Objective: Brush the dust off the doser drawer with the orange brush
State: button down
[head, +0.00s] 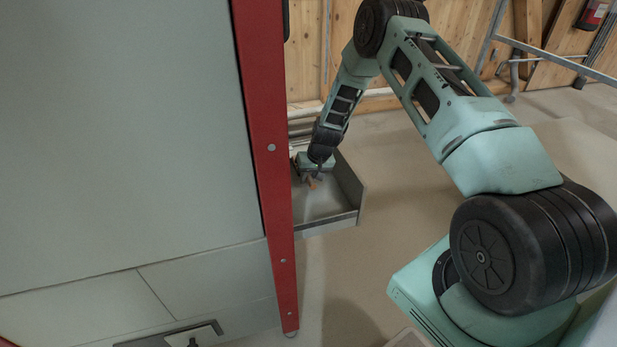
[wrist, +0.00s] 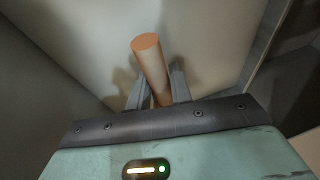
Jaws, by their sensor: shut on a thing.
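The doser drawer (head: 346,213) is a grey open-topped box pulled out beside the red post in the head view. My gripper (head: 313,178) reaches down inside it, close to its floor. In the wrist view my gripper (wrist: 158,95) is shut on the orange handle of the brush (wrist: 148,58), one finger on each side. The drawer's pale floor and walls (wrist: 215,45) surround the handle there. I cannot make out dust clearly in either view.
The red post (head: 270,150) and the large grey machine panel (head: 120,130) stand close on the left of the drawer. A metal rail (head: 560,62) and a wooden wall are behind.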

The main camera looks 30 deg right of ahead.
aim_at(314, 185)
jog(key=shift+f, duration=0.15)
jog(key=shift+s, duration=0.1)
jog(key=shift+s+a+p, duration=0.25)
jog(key=shift+s+p, duration=0.05)
jog(key=shift+s, duration=0.45)
jog(key=shift+s+a+p, duration=0.2)
jog(key=shift+s+p, duration=0.1)
jog(key=shift+s, duration=0.5)
jog(key=shift+s+a+p, duration=0.25)
jog(key=shift+s+p, duration=0.05)
jog(key=shift+s, duration=0.45)
jog(key=shift+s+a, duration=0.1)
jog(key=shift+s, duration=0.25)
jog(key=shift+s+a+p, duration=0.2)
jog(key=shift+s+a, duration=0.05)
jog(key=shift+s, duration=0.65)
jog(key=shift+s+a+p, duration=0.2)
jog(key=shift+s+a, duration=0.1)
jog(key=shift+s, duration=0.6)
jog(key=shift+s+a+p, duration=0.2)
jog(key=shift+s+a, duration=0.05)
jog(key=shift+s, duration=0.65)
